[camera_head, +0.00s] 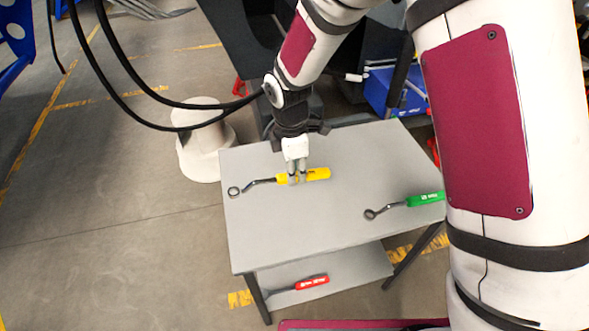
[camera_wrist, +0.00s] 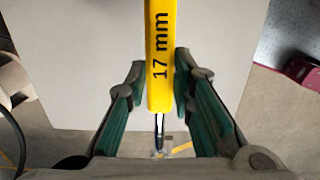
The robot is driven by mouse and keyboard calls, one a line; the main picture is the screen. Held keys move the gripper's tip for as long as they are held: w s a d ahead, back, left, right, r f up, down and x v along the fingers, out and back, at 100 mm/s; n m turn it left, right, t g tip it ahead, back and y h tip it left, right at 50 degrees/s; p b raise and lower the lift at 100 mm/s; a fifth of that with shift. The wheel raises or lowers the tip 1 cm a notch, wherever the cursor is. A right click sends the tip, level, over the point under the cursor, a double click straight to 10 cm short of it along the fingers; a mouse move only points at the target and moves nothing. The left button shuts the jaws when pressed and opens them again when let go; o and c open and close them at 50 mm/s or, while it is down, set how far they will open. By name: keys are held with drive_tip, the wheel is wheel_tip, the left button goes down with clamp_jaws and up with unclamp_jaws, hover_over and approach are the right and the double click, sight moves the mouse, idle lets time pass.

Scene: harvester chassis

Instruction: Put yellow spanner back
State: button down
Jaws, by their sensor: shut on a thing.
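The yellow spanner (camera_head: 318,174) has a yellow handle and a dark ring end pointing left. It is at the grey table top (camera_head: 340,215), toward the back left; I cannot tell whether it touches the surface. My gripper (camera_head: 297,181) reaches down from above and is shut on the yellow handle. In the wrist view, the handle (camera_wrist: 160,40) reads "17 mm" and runs between the green-padded fingers of my gripper (camera_wrist: 160,78). Its metal shaft shows below the handle there, and its far end is out of frame.
A red-handled spanner (camera_head: 311,282) lies on the lower shelf (camera_head: 350,270). A pale round stand (camera_head: 206,150) is left of the table. A blue bin (camera_head: 392,90) is behind it. The front table area is clear.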

drive_tip(key=shift+f+b, duration=2)
drive_tip(key=shift+f, duration=1.9)
drive_tip(key=c, duration=1.3)
unclamp_jaws()
drive_tip(key=r, duration=1.2)
drive_tip(key=shift+a, duration=0.25)
